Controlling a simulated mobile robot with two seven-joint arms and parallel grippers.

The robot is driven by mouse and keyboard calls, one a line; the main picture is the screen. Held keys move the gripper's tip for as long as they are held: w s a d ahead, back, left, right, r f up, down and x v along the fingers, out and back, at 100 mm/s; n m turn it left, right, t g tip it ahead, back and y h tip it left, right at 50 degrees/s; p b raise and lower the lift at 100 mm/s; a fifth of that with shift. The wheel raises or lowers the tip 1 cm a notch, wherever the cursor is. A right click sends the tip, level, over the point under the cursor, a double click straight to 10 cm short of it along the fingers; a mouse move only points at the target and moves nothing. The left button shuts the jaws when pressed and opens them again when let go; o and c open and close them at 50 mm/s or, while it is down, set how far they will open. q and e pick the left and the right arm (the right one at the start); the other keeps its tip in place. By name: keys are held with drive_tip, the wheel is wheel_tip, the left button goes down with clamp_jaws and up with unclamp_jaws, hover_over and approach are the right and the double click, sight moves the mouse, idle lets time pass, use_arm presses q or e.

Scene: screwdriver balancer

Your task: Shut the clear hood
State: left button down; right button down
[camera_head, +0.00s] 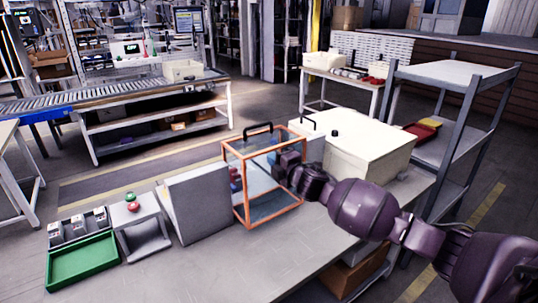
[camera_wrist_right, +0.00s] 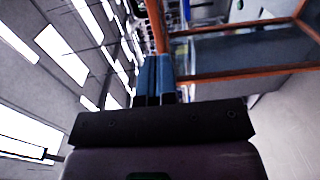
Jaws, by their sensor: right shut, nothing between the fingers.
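The clear hood (camera_head: 268,205) is a see-through box with orange edges, standing on the grey bench in the head view. A black handle (camera_head: 258,128) is on its top. I cannot tell for sure how far the hood is open. My right gripper (camera_head: 274,166) is at the hood's upper right side, in front of part of its frame. In the right wrist view its blue fingers (camera_wrist_right: 153,72) are together with nothing between them, close to an orange frame bar (camera_wrist_right: 240,72). Whether they touch the bar is unclear. My left gripper is out of view.
A grey slanted panel (camera_head: 198,202) stands just left of the hood. Further left are a stand with a red and a green button (camera_head: 131,202) and a green tray (camera_head: 82,262). A large cream box (camera_head: 360,145) stands behind my right arm. The bench's front middle (camera_head: 225,270) is clear.

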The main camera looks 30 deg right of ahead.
sight(264, 152)
drive_tip(key=shift+w+a, duration=0.15)
drive_tip(key=shift+w, duration=1.25)
drive_tip(key=shift+w, duration=0.1)
